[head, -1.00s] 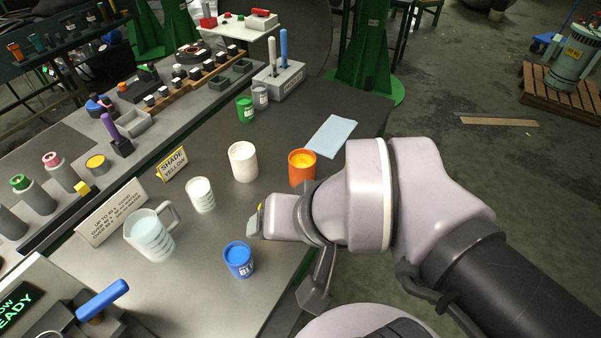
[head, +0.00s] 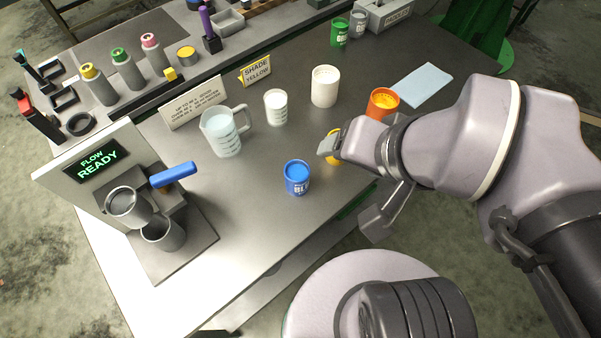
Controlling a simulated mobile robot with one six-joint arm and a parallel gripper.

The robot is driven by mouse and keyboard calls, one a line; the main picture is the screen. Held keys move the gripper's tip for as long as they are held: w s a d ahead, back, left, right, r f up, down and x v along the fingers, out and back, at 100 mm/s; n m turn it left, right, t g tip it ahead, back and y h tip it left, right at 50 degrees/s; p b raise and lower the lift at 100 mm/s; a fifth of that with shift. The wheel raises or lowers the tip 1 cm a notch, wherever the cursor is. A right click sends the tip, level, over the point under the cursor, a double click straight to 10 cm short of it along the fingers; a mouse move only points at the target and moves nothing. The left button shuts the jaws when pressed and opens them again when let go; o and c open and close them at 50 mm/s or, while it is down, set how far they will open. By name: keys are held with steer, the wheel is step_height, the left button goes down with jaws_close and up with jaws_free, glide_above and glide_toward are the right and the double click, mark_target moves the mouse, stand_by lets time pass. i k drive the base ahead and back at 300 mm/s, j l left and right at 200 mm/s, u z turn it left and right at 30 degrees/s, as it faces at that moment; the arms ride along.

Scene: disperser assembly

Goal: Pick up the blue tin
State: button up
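The blue tin (head: 297,177) stands upright on the grey metal bench, with a bright blue top and white lettering on its side. My gripper (head: 330,146) is above and to the right of the tin in the head view, apart from it. One grey fingertip shows; the rest is hidden by my wrist, so I cannot tell its opening. A yellow tin-like thing (head: 335,158) shows partly behind the gripper, mostly hidden; whether it touches the gripper is unclear.
An orange tin (head: 383,101) stands close to my wrist. A white cup (head: 324,86), a small beaker (head: 276,107) and a measuring jug (head: 222,132) stand behind. A dispenser (head: 115,175) with a blue handle is at left. The bench left and front of the blue tin is clear.

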mark_target(295, 172)
steer(key=k+j, duration=0.35)
steer(key=k, duration=0.2)
steer(key=k+j+z, duration=0.1)
steer(key=k+j, duration=0.25)
steer(key=k, duration=0.15)
steer(key=i+l+u, duration=0.1)
steer(key=i, duration=0.25)
